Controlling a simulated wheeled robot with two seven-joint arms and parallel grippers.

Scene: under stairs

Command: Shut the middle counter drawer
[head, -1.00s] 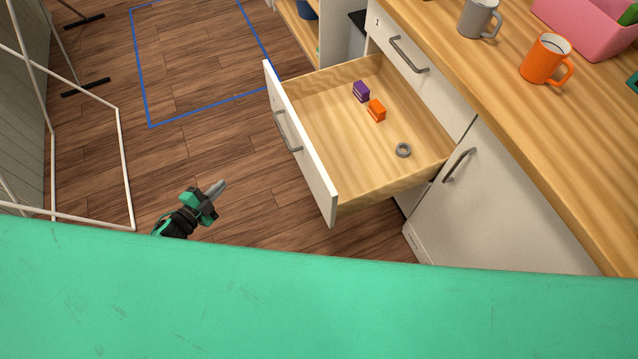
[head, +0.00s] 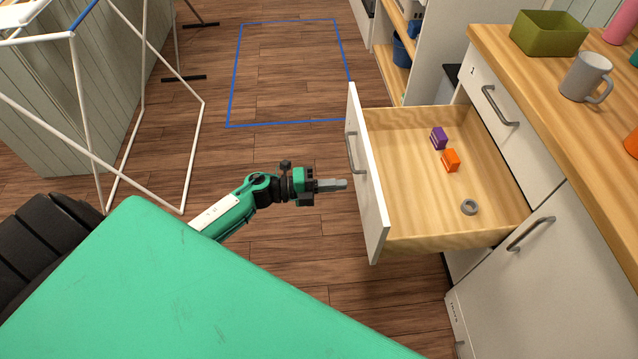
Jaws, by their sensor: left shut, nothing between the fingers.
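The middle counter drawer (head: 415,232) is pulled far out of the counter, with its white front (head: 366,185) facing left. A grey bar handle (head: 350,153) is on that front. Inside lie a purple block (head: 439,138), an orange block (head: 451,160) and a grey ring (head: 469,207). My left gripper (head: 343,184) is shut and empty. Its tips point right at the drawer front, just below the handle in the picture; I cannot tell whether they touch the front. My right gripper is not in view.
A drawer marked 1 (head: 480,110) is shut above the open one. A cupboard door (head: 545,275) with a handle is below right. The wooden countertop holds a grey mug (head: 585,77) and a green box (head: 548,33). A white rack (head: 200,140) stands left.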

